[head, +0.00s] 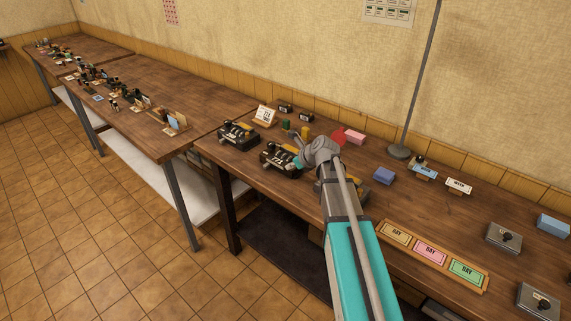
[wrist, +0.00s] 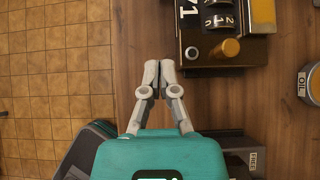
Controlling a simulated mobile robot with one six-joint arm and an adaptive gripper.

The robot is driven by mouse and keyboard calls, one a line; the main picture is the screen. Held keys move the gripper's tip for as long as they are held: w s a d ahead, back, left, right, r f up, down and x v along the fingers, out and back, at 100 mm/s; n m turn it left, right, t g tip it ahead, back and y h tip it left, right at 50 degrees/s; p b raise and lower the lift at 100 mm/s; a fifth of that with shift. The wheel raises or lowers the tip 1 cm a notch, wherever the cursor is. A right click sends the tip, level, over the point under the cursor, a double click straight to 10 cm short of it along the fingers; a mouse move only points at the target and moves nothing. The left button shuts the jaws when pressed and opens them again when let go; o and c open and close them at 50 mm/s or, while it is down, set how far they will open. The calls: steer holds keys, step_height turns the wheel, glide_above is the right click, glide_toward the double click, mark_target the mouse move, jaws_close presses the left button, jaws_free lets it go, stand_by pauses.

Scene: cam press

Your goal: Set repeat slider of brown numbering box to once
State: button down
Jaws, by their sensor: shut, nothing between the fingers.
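In the wrist view a numbering box (wrist: 213,65) with a dark body, a reddish-brown edge, white-numbered black wheels and a gold knob (wrist: 231,47) stands at the upper right, cut off by the frame top. My gripper (wrist: 158,72) is shut and empty, with its fingertips just left of that box near the table edge. Another such box (head: 238,135) stands further left. I cannot make out a repeat slider or its setting.
An oil tin (wrist: 309,83) stands at the right in the wrist view, and a dark object with a FREE label (wrist: 256,161) lies below. A calendar card (head: 264,115), a pink block (head: 354,137) and a blue block (head: 384,176) stand on the table. Open floor lies left.

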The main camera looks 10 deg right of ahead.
steer(key=shift+s+d+r, duration=0.2)
steer(key=shift+s+r, duration=0.15)
steer(key=shift+r, duration=0.1)
stand_by(0.4)
steer(key=shift+s+a+f+n, duration=0.2)
steer(key=shift+s+a+n, duration=0.05)
steer(key=shift+s+n, duration=0.3)
steer(key=s+a+f+n+g+h, duration=0.2)
steer(key=s+n+g, duration=0.1)
steer(key=s+n, duration=0.8)
steer(key=s+a+f+n+g+h, duration=0.2)
steer(key=s+f+n+g+h, duration=0.1)
steer(key=s+n, duration=0.8)
steer(key=n+g, duration=0.1)
steer(key=n, duration=0.4)
steer(key=shift+s+a+n, duration=0.2)
steer(key=shift+s+n, duration=0.15)
steer(key=shift+s, duration=0.05)
steer(key=shift+a, duration=0.2)
